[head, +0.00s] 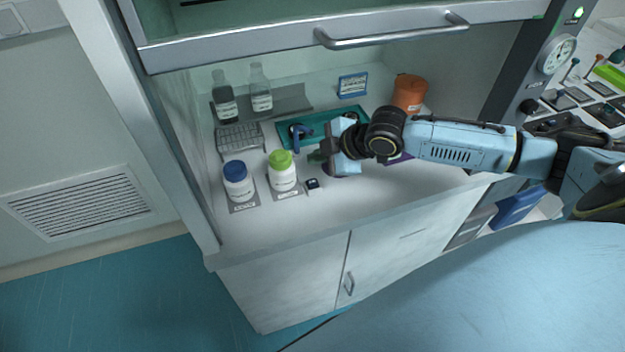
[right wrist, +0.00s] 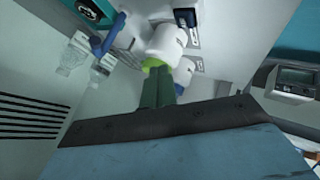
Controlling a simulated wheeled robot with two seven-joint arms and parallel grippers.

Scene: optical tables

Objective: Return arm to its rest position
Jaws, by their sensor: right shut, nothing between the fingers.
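My right arm comes in from the right in the head view and reaches into the hood. My right gripper (head: 316,157) is above the work surface, just right of the green-capped white bottle (head: 283,175). Its fingers are shut and empty. In the right wrist view the shut green fingers (right wrist: 158,88) point toward the green-capped bottle (right wrist: 167,42), overlapping its cap in the picture. I cannot tell from this whether they touch. The bottle stands upright on its label mat. My left gripper is not in view.
A teal tray (head: 352,112) with a blue-handled item lies behind my gripper.

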